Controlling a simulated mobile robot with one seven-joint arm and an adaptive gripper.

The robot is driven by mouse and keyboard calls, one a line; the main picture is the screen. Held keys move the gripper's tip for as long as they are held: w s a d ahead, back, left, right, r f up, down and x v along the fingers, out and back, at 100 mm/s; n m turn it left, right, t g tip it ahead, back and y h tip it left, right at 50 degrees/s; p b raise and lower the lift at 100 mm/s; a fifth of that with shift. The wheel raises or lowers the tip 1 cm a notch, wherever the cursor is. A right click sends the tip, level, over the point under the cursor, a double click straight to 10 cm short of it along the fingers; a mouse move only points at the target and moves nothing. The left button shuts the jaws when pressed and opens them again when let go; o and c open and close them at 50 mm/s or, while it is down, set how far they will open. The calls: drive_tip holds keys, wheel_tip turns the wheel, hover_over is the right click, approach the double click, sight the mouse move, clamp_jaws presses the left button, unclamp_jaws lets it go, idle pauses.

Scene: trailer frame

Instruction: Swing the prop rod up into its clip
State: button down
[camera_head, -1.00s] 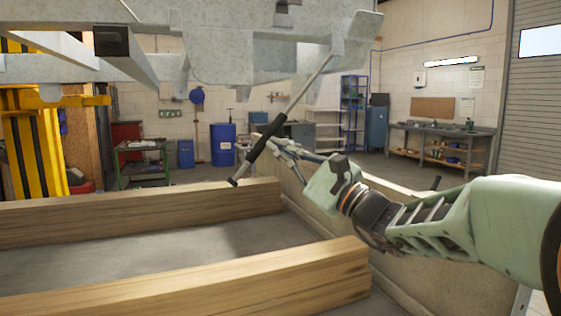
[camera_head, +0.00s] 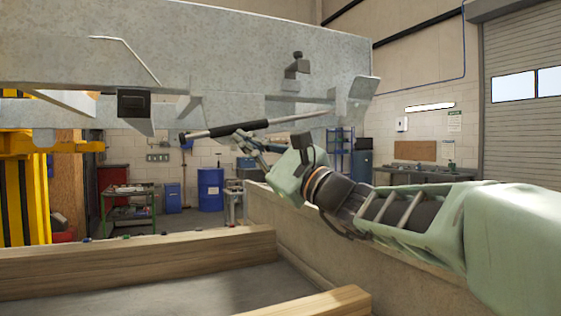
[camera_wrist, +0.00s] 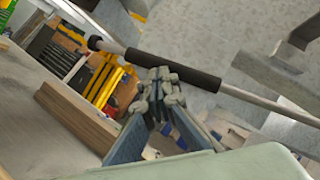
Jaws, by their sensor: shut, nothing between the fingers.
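The prop rod (camera_head: 240,129), a thin grey bar with a black sleeve, lies nearly level below the galvanised frame (camera_head: 230,60). Its right end meets a bracket (camera_head: 357,95) on the frame; its left end is free. In the wrist view the rod's sleeve (camera_wrist: 178,69) crosses just beyond my fingertips. My gripper (camera_head: 243,140) is shut, with its tips against or very near the sleeve's underside, not around it. It also shows in the wrist view (camera_wrist: 158,80). A small dark fitting (camera_head: 297,66) on the frame's face may be the clip; I cannot tell.
Wooden beams (camera_head: 140,262) lie below, beside a low wall (camera_head: 330,235). A dark-ended square tube (camera_head: 134,103) juts from the frame left of the rod. A yellow rack (camera_head: 25,180) stands at the left; a blue drum (camera_head: 210,189) is behind.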

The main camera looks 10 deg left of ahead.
drive_tip(key=r, duration=0.2)
drive_tip(key=a+r, duration=0.1)
drive_tip(key=shift+s+r+p, duration=0.25)
drive_tip(key=shift+p, duration=0.1)
drive_tip(key=shift+r, duration=0.6)
drive_tip(key=shift+f, duration=0.1)
